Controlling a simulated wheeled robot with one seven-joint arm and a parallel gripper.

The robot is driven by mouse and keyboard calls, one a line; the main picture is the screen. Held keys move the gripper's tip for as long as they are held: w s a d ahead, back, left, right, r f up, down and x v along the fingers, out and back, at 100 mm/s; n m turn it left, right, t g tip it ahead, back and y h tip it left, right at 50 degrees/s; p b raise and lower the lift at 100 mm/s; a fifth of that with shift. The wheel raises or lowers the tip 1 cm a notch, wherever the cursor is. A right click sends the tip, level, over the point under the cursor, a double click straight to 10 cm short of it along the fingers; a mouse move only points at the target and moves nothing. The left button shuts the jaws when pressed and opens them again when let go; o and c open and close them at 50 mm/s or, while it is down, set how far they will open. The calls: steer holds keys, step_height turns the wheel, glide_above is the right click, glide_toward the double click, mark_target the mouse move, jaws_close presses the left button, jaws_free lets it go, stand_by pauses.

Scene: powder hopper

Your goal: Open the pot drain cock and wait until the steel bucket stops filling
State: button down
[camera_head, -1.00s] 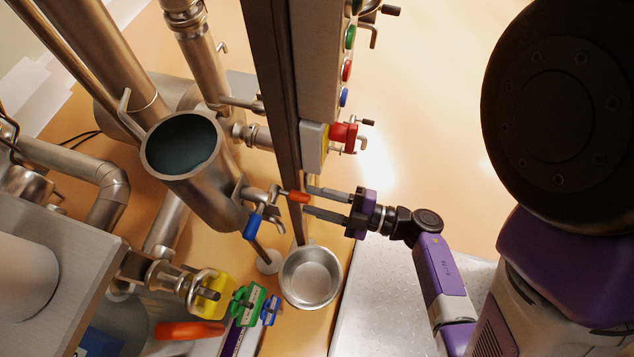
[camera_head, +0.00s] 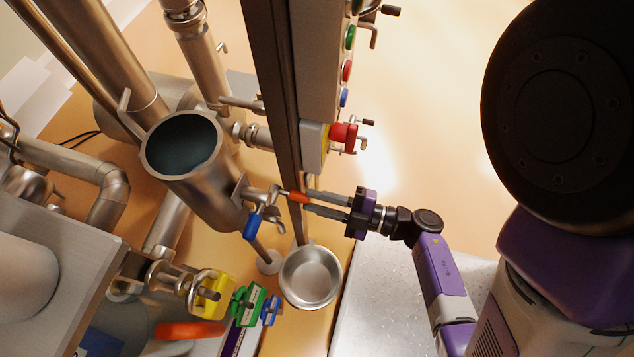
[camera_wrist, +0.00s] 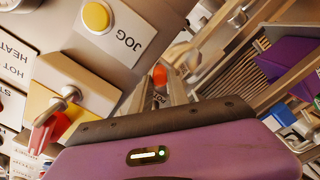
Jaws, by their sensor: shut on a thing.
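The steel pot (camera_head: 185,160) stands open-topped at the left of centre, with dark contents or interior. From its lower side runs a short pipe with cocks; one has a red-orange handle (camera_head: 299,197), another a blue handle (camera_head: 253,226). My gripper (camera_head: 308,198) reaches in from the right and is shut on the red-orange handle. In the wrist view the handle (camera_wrist: 160,75) shows between the fingers, with a partly hidden "PO..." label below it. The steel bucket (camera_head: 336,279) sits below the cock; I see no clear liquid in it, and no stream shows.
A tall brown post (camera_head: 275,90) and a button panel (camera_head: 318,60) stand just beyond my gripper. A red switch handle (camera_head: 345,133) juts out above it. Yellow (camera_head: 214,294), green and blue valve parts lie lower left. The floor at right is open.

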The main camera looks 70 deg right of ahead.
steer(key=shift+r, duration=0.15)
stand_by(0.5)
steer(key=r+g+p, duration=0.1)
steer(key=p, duration=0.2)
steer(key=shift+a+r+p, duration=0.1)
steer(key=shift+p, duration=0.3)
steer(key=r+g+p, duration=0.1)
steer(key=p, duration=0.5)
steer(key=shift+w+r+g, duration=0.15)
steer(key=shift+g, duration=0.25)
steer(key=c, duration=1.3)
jaws_free()
steer(key=shift+o, duration=0.2)
